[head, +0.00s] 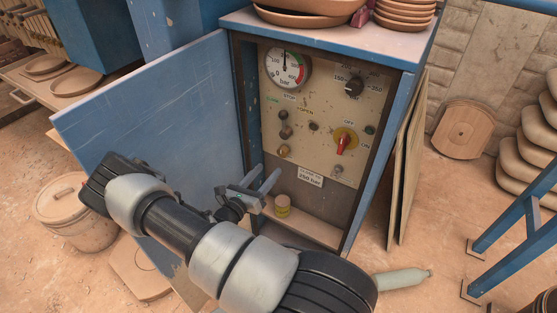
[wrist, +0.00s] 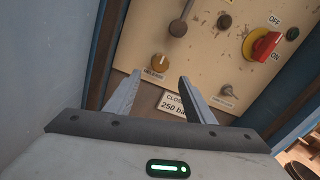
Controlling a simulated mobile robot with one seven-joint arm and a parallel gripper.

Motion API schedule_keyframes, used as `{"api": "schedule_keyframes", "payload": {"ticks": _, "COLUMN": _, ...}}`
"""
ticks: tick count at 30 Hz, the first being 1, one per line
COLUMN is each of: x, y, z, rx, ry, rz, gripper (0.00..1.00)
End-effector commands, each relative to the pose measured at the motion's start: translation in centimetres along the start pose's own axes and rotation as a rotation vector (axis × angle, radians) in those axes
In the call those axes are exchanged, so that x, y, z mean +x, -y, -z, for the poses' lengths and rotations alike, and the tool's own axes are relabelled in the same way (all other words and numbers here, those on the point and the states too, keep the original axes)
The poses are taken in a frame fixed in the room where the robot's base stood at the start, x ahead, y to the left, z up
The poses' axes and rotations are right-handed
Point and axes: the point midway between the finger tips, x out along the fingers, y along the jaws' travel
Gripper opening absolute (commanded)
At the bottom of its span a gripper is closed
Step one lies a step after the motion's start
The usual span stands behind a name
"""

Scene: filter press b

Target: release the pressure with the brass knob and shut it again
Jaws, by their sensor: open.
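The brass knob (head: 283,151) is on the lower left of the cream control panel (head: 320,108). In the wrist view the brass knob (wrist: 160,63) sits above a label that reads RELEASE, just beyond my fingertips. My gripper (head: 264,180) is open and empty, below and left of the knob in the head view. In the wrist view my gripper (wrist: 159,76) has one finger on each side of the label, and the fingers appear apart from the knob. The pressure gauge (head: 287,69) at the panel's upper left has its needle pointing nearly straight up.
A dark lever (head: 284,126) is just above the knob. A red rotary switch (head: 344,142) and a black dial (head: 354,88) are to the right. The open blue door (head: 150,120) stands left of my arm. A small tin (head: 282,206) stands on the cabinet's lower ledge.

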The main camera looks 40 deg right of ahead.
Motion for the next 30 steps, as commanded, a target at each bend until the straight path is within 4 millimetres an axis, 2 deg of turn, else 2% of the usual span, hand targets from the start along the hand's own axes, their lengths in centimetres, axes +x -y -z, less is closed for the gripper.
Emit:
{"api": "schedule_keyframes", "payload": {"ticks": 1, "x": 1.2, "y": 0.0, "z": 0.2, "rx": 0.001, "ry": -0.001, "rz": 0.003, "gripper": 0.49}}
{"api": "schedule_keyframes", "payload": {"ticks": 6, "x": 4.7, "y": 0.0, "z": 0.2, "rx": 0.002, "ry": -0.001, "rz": 0.003, "gripper": 0.49}}
{"api": "schedule_keyframes", "payload": {"ticks": 12, "x": 7.4, "y": 0.0, "z": 0.1, "rx": 0.002, "ry": -0.001, "rz": 0.002, "gripper": 0.49}}
{"api": "schedule_keyframes", "payload": {"ticks": 18, "x": 8.3, "y": -0.1, "z": 0.0, "rx": 0.001, "ry": -0.001, "rz": -0.001, "gripper": 0.49}}
{"api": "schedule_keyframes", "payload": {"ticks": 25, "x": 8.4, "y": 0.0, "z": 0.0, "rx": 0.001, "ry": -0.001, "rz": 0.0, "gripper": 0.49}}
{"api": "schedule_keyframes", "payload": {"ticks": 30, "x": 8.4, "y": 0.0, "z": 0.0, "rx": 0.001, "ry": -0.001, "rz": 0.0, "gripper": 0.2}}
